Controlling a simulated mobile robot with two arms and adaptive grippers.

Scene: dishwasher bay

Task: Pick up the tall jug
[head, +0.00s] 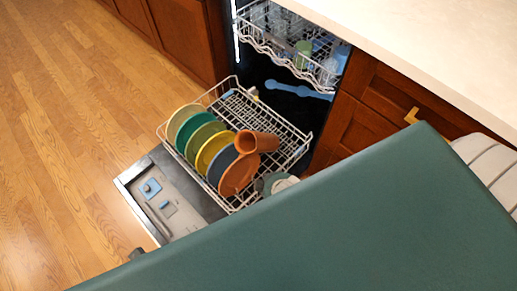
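I cannot pick out a tall jug for certain. An orange cup-like vessel (258,142) lies tilted in the lower dishwasher rack (300,135), by the right end of a row of plates. No handle can be made out on it, and I cannot tell whether it is the jug. Neither of my grippers is in view. A large teal surface covers the lower right of the head view and hides what lies behind it.
The dishwasher door (185,200) is folded down and the lower rack is pulled out. Several coloured plates (200,135) stand in it. The upper rack (270,45) holds a green cup (303,50). A pale counter (430,40) runs top right. Wooden floor (70,130) is clear at left.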

